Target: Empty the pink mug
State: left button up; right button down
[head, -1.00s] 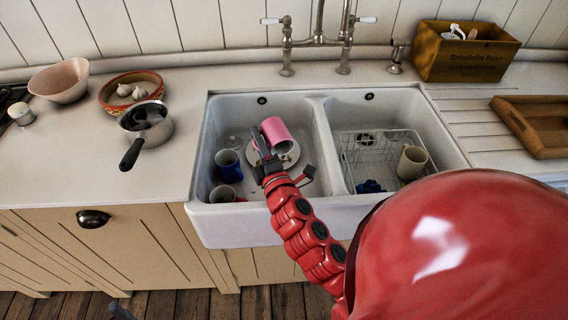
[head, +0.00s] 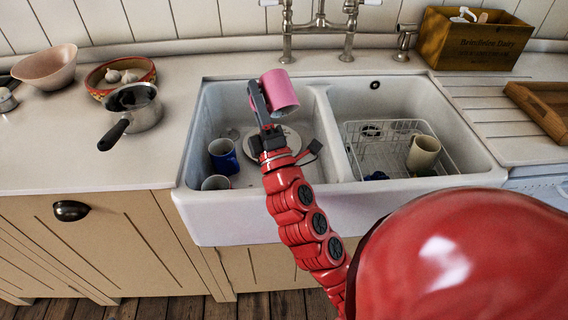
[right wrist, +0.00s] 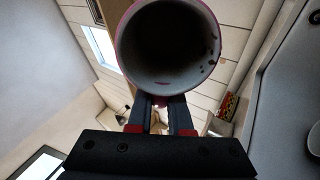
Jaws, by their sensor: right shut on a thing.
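The pink mug (head: 280,92) is held above the left sink basin (head: 207,130), tilted. My right gripper (head: 262,108) is shut on it. In the right wrist view the mug's mouth (right wrist: 208,82) faces the camera. Its inside is dark, with a few small dark specks on the right inner wall; I see no liquid. The fingers (right wrist: 160,112) meet the mug at its lower edge in that view; I cannot tell if they grip rim or handle. My left gripper is out of view.
A blue mug (head: 223,155), another mug (head: 215,183) and a plate (head: 290,143) are in the left basin below. The right basin holds a wire rack (head: 372,160) and a beige mug (head: 424,153). The faucet (head: 320,28) stands behind. A saucepan (head: 145,107) sits on the left counter.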

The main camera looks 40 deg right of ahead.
jog(key=w+d+f+g+y+p, duration=0.1)
jog(key=w+f+g+y+p, duration=0.1)
jog(key=w+f+g+p, duration=0.2)
jog(key=w+d+f+g+y+p, duration=0.1)
jog(key=w+f+g+y+p, duration=0.2)
jog(key=f+g+p, duration=0.8)
notch_tip(320, 180, down, 5)
jog(key=w+g, duration=0.1)
jog(key=g, duration=0.8)
jog(key=shift+w+y, duration=0.3)
jog(key=shift+w, duration=0.1)
dwell(1.6)
jog(key=shift+p, duration=0.3)
dwell(0.4)
